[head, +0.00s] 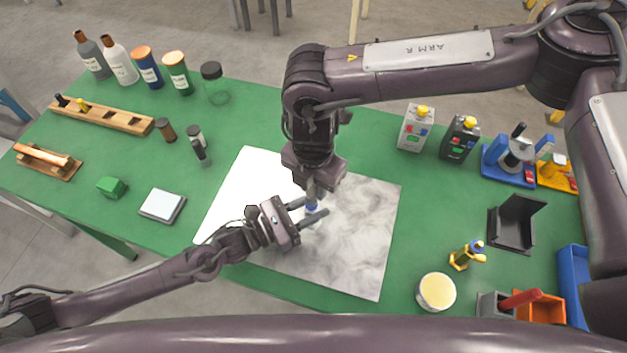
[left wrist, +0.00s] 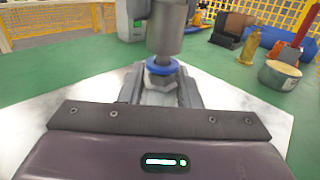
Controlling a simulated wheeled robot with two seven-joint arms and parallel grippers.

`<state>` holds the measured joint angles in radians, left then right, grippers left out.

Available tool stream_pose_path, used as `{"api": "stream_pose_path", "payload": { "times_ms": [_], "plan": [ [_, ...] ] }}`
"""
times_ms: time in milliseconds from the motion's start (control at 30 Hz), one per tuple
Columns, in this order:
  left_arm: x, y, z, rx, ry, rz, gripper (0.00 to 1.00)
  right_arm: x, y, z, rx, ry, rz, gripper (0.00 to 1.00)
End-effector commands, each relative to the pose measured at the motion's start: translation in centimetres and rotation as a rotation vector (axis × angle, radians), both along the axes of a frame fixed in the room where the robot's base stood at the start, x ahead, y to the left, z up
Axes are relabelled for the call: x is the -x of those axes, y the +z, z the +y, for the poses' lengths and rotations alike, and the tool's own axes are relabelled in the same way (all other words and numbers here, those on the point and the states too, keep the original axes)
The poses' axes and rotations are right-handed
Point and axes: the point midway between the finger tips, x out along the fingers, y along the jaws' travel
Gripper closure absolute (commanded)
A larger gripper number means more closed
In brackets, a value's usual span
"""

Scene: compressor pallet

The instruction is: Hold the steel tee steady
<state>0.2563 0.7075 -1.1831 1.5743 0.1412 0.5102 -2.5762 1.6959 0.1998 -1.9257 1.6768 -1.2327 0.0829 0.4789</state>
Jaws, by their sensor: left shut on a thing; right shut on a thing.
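My left gripper (head: 308,214) reaches in from the left, low over the mat, its two fingers shut on a small grey steel fitting, taken as the steel tee (left wrist: 159,82). Only its top, with hex-like faces, shows between the fingers in the left wrist view; the rest is hidden. A blue ring (left wrist: 162,67) sits directly above it and also shows in the head view (head: 311,208). A grey cylinder (left wrist: 166,38) stands upright above the ring. My right gripper (head: 312,186) points straight down over the same spot, shut on this upright part; its fingertips are mostly hidden.
A white and grey marbled mat (head: 362,245) lies under both grippers on the green table (head: 250,120). Bottles (head: 120,62) and a wooden rack (head: 105,117) stand left. A round tin (head: 436,292), a yellow fitting (head: 467,256) and a black bracket (head: 514,222) stand right.

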Motion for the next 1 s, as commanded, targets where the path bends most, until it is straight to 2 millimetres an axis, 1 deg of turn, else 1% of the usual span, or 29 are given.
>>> {"api": "stream_pose_path", "payload": {
  "times_ms": [567,600,767,800,1000],
  "plan": [
    [0.0,0.0,0.0,0.000,0.000,0.000,1.00,0.0,-1.5,0.0,0.001,0.001,0.001,0.98],
    [0.0,0.0,0.0,0.000,0.000,0.000,1.00,0.0,-1.5,0.0,0.000,0.001,0.000,0.73],
    [0.0,0.0,0.0,0.000,0.000,0.000,1.00,0.0,-1.4,0.0,0.000,0.001,0.000,0.52],
    [0.0,0.0,0.0,0.000,0.000,0.000,1.00,0.0,-1.4,0.0,0.000,0.001,0.000,0.50],
    [0.0,0.0,0.0,0.000,0.000,0.000,1.00,0.0,-1.4,0.0,0.000,0.001,0.000,0.50]
  ]
}}
